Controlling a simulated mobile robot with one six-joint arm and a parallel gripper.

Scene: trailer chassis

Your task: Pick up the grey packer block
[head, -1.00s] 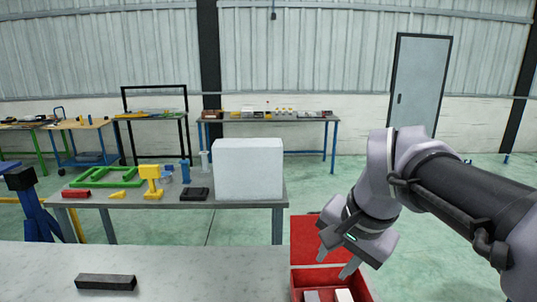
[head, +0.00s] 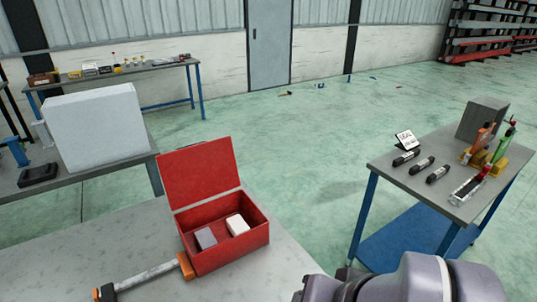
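A grey block (head: 206,238), which looks like the grey packer block, lies in the open red box (head: 232,253) in the head view. It is in the left part of the box. A white block (head: 237,225) lies to its right, a small gap apart. The box stands on the pale grey bench with its red lid (head: 200,176) raised at the back. Part of my arm shows at the bottom edge, right of the box. My gripper is out of view.
A clamp-like tool with a long bar (head: 150,275) and orange end lies left of the box, close to it. A blue-legged table (head: 460,208) with tools stands at right. A large white block (head: 95,128) stands on another table behind left. Open green floor lies between.

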